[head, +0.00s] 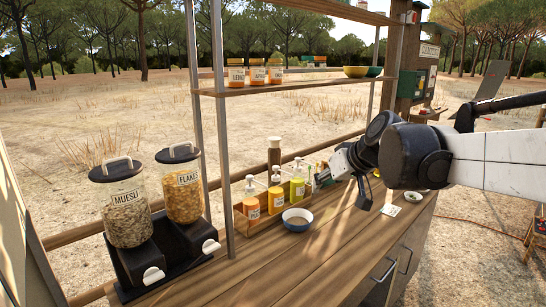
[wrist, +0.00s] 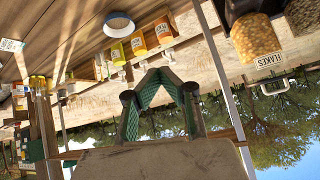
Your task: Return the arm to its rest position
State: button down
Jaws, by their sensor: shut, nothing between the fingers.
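My gripper (head: 322,177) is above the wooden counter (head: 330,235), pointing left toward the row of pump bottles. In the wrist view its two green-padded fingers (wrist: 160,72) come together at the tips, with nothing between them. My arm reaches in from the right edge of the head view. The wrist view is upside down, with the counter at the top and the trees and sky below.
A blue-rimmed bowl (head: 297,219) stands on the counter beside the pump bottles (head: 277,200) in a wooden holder. Muesli (head: 127,212) and flakes (head: 184,193) dispensers stand at left. A shelf (head: 300,84) with jars runs above.

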jog(key=s+d+f+m+h, duration=0.1)
jog(key=s+f, duration=0.3)
jog(key=s, duration=0.5)
jog(key=s+d+f+m+h, duration=0.1)
jog(key=s+d+f, duration=0.3)
jog(key=s, duration=0.6)
jog(key=s+d+f+m+h, duration=0.2)
jog(key=s+f, duration=0.3)
jog(key=s, duration=0.4)
jog(key=shift+s+d+g+h, duration=0.2)
jog(key=shift+d+g+h, duration=0.15)
jog(key=shift+g+h, duration=0.05)
